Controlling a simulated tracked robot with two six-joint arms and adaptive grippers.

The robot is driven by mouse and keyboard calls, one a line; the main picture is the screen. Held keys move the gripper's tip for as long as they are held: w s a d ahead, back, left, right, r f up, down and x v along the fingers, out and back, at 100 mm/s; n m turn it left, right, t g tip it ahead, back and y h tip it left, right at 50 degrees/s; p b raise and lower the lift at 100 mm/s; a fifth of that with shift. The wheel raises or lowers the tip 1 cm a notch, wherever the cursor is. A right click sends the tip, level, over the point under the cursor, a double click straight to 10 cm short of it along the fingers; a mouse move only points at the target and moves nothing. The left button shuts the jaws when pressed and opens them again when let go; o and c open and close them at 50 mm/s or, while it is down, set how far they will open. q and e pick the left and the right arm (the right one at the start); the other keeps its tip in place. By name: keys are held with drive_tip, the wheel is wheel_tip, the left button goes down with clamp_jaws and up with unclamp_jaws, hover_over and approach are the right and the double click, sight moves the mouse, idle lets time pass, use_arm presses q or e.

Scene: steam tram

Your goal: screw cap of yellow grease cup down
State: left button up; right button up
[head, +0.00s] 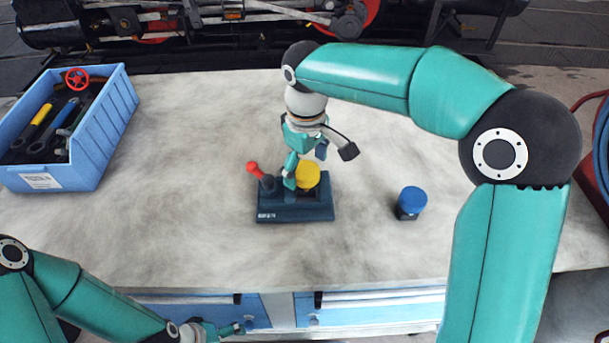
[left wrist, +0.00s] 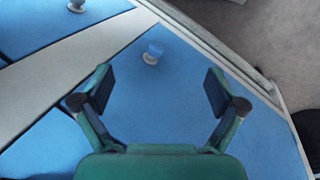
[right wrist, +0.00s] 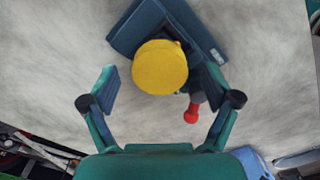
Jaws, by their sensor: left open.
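The yellow grease cup cap (head: 308,175) is a round knob on a dark blue block base (head: 295,212) on the workbench. A red-knobbed lever (head: 257,171) stands on the same base, left of the cap. My right gripper (head: 305,165) is over the base, pointing down, with its fingers spread. In the right wrist view, the yellow cap (right wrist: 160,67) lies ahead between the open fingers, with a gap on each side. The red lever knob (right wrist: 191,115) is close to the right finger. My left gripper (left wrist: 160,92) is open and empty, in front of the blue drawers.
A blue-capped dark piece (head: 412,201) stands on the bench (head: 360,250) to the right. A blue crate (head: 110,130) with tools and a red handwheel (head: 77,78) stands at the left. The bench between crate and base is clear. Blue drawers (left wrist: 190,90) have round knobs.

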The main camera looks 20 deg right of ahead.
sight(306, 171)
drive_tip(key=shift+o, duration=0.3)
drive_tip(key=shift+o, duration=0.5)
drive_tip(key=shift+r, duration=0.1)
drive_tip(key=shift+r+p, duration=2.3)
drive_tip(key=shift+r, duration=0.15)
drive_tip(key=shift+f, duration=0.1)
